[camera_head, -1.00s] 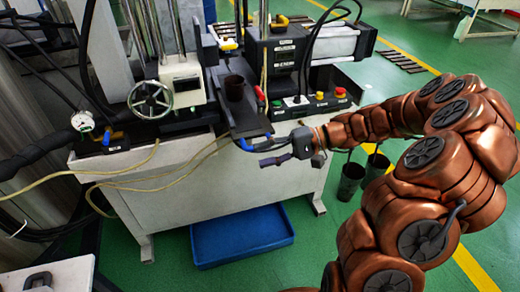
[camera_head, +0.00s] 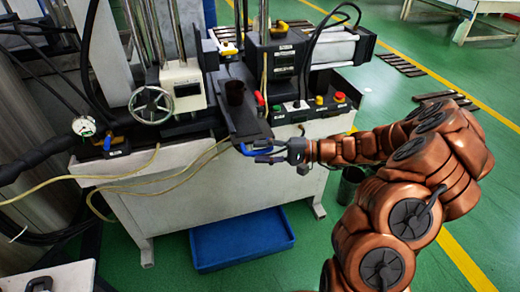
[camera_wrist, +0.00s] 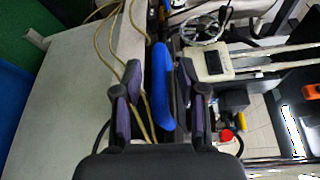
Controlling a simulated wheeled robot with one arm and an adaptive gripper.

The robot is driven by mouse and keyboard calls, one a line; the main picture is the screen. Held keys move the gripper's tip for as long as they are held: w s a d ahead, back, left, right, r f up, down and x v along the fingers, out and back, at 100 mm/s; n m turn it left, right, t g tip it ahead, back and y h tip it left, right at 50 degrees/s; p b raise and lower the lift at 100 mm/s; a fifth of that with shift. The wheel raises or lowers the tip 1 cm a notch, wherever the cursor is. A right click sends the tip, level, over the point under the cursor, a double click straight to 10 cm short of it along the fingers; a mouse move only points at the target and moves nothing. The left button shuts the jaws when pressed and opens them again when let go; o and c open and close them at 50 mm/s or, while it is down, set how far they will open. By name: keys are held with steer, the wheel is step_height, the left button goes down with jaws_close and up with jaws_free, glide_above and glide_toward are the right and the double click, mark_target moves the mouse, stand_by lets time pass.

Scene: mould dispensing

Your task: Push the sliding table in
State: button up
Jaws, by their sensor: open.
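The sliding table (camera_head: 244,124) is a dark narrow plate sticking out of the machine's front, with a dark cup (camera_head: 235,92) standing on its rear part. A blue handle (camera_head: 246,150) is at its front end. My gripper (camera_head: 268,156) is at the handle, just right of it in the head view. In the wrist view the blue handle (camera_wrist: 161,88) lies lengthwise between the two spread fingers of my gripper (camera_wrist: 160,82). A gap shows on both sides, so the fingers do not look closed on it.
The white machine base (camera_head: 190,190) stands below the plate, with yellow hoses (camera_head: 130,178) at left. A control box with red and yellow buttons (camera_head: 340,97) is right of the plate. A blue tray (camera_head: 242,237) and a dark bucket (camera_head: 349,186) are on the floor.

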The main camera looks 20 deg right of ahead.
steer(key=shift+w+a, duration=0.15)
steer(key=shift+a, duration=0.35)
jaws_close()
stand_by(0.4)
